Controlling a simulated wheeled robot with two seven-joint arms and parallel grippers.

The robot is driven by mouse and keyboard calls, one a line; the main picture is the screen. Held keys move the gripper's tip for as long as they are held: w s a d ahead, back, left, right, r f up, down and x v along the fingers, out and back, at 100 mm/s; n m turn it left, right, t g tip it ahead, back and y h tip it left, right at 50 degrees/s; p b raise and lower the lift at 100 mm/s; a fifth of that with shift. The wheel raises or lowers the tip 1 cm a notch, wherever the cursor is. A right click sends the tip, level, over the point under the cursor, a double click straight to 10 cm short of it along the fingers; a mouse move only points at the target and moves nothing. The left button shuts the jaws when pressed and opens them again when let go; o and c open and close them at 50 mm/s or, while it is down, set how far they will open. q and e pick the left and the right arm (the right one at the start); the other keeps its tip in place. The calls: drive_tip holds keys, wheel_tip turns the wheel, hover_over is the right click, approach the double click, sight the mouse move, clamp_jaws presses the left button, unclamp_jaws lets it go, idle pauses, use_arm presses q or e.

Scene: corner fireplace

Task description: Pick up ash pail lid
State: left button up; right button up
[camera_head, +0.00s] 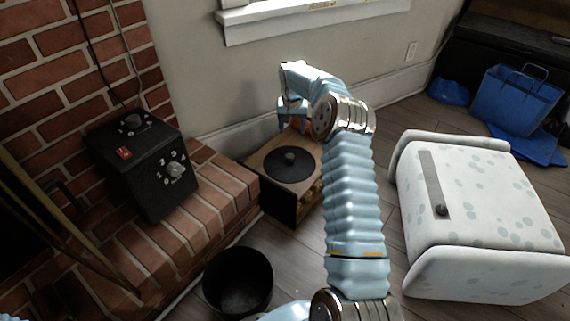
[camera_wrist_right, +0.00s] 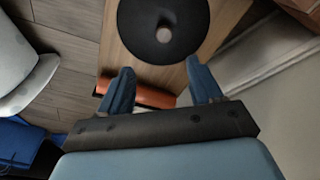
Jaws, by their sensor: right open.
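The ash pail lid is a round black disc with a small knob (camera_head: 291,170); it lies flat on top of a wooden box (camera_head: 265,164). The lid also shows at the top of the right wrist view (camera_wrist_right: 140,38), with its pale knob facing the camera. My right gripper (camera_head: 290,126) is above the far end of the box, just beyond the lid. In the wrist view its two blue fingers (camera_wrist_right: 158,82) are spread and empty, apart from the lid. An open black pail (camera_head: 238,283) stands on the floor in front of the box. My left gripper is not seen.
A brick hearth (camera_head: 215,180) with a black control box (camera_head: 140,165) is left of the wooden box. A white spotted ottoman (camera_head: 480,215) stands at the right. An orange-red roll (camera_wrist_right: 150,94) lies by the box's end. Blue bags (camera_head: 515,97) are far right.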

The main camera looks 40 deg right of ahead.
drive_tip(key=b, duration=0.2)
hover_over(290, 155)
drive_tip(key=s, duration=0.1)
drive_tip(key=f, duration=0.8)
drive_tip(key=shift+a+f, duration=0.3)
drive_tip(key=shift+f, duration=0.05)
drive_tip(key=f, duration=0.2)
drive_tip(key=f+b, duration=0.1)
drive_tip(key=f, duration=0.3)
drive_tip(key=shift+w+d+f, duration=0.1)
drive_tip(key=shift+w, duration=0.3)
clamp_jaws()
